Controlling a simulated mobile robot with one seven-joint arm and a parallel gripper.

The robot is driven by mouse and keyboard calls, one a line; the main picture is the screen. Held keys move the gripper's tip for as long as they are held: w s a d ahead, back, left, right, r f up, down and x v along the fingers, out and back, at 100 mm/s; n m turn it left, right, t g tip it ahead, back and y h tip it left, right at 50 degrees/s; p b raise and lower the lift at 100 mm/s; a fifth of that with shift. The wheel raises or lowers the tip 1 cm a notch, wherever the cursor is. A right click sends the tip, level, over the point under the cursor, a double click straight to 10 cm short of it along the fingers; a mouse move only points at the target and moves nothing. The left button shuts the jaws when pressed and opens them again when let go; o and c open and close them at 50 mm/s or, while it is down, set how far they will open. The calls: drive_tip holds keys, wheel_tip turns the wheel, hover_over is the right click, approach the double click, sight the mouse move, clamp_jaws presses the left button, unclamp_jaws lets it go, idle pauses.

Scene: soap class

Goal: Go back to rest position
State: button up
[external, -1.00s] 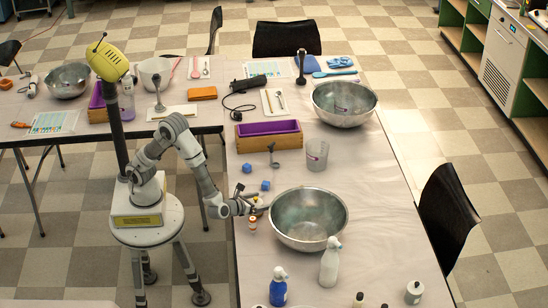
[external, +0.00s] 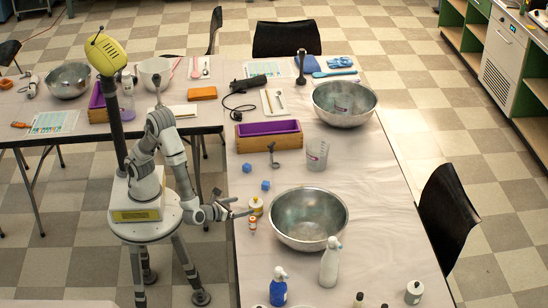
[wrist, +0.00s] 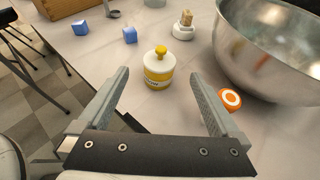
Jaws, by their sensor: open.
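My gripper (external: 243,208) is open and empty near the left edge of the long table, left of the large metal bowl (external: 309,243). In the wrist view its two fingers (wrist: 155,95) are spread wide. A small yellow and white container (wrist: 159,68) stands upright on the table beyond the fingertips, between them in the picture and apart from them. It also shows in the external view (external: 256,205) just right of the gripper. My arm reaches from its stand beside the table, bent and low.
An orange-topped item (wrist: 230,98) lies close to the right finger, by the bowl. Two blue cubes (external: 247,168) and a clear beaker (external: 317,155) stand farther back. A white spray bottle (external: 329,264) and a blue bottle (external: 278,288) stand at the front. The table's left edge is close.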

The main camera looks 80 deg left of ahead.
drive_tip(key=s+a+r+n+g+h+p, duration=0.2)
drive_tip(key=s+a+r+n+g, duration=0.2)
drive_tip(key=a+r+n, duration=0.6)
drive_tip(key=s+a+r+n+g+h+p, duration=0.2)
drive_tip(key=s+a+r+n+g, duration=0.3)
drive_tip(key=a+n, duration=0.85)
drive_tip(key=s+d+f+n+t+h+b, duration=0.2)
drive_tip(key=s+d+n+t+h+b, duration=0.25)
drive_tip(key=s, duration=0.25)
wheel_tip(320, 180, up, 21)
drive_tip(key=p, duration=2)
drive_tip(key=shift+f, duration=0.2)
